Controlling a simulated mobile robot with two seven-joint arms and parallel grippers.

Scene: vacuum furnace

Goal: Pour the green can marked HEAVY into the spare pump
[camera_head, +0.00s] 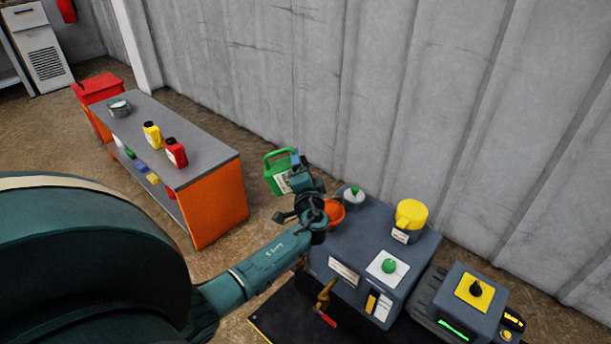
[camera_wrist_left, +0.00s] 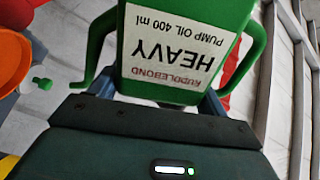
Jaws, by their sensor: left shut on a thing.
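The green can (camera_head: 271,178) hangs in my left gripper (camera_head: 294,176), left of and above the grey pump block. In the left wrist view the can (camera_wrist_left: 225,15) fills the top middle; its label reads Ruddlebond HEAVY pump oil 400 ml, upside down in the picture. My left gripper (camera_wrist_left: 150,98) is shut on it. The grey pump block (camera_head: 350,243) carries an orange funnel (camera_head: 335,211), partly hidden behind my left wrist; the funnel also shows at the left wrist view's left edge (camera_wrist_left: 12,55). The can is apart from the funnel. The pump's labels are too small to read. My right gripper is out of view.
The block also bears a green-topped grey cap (camera_head: 353,198), a yellow cap (camera_head: 411,214), a green knob (camera_head: 389,266) and a brass tap (camera_head: 325,293). A control box (camera_head: 470,300) stands right. A bench (camera_head: 215,160) with red and yellow bottles stands left; a wall rises behind.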

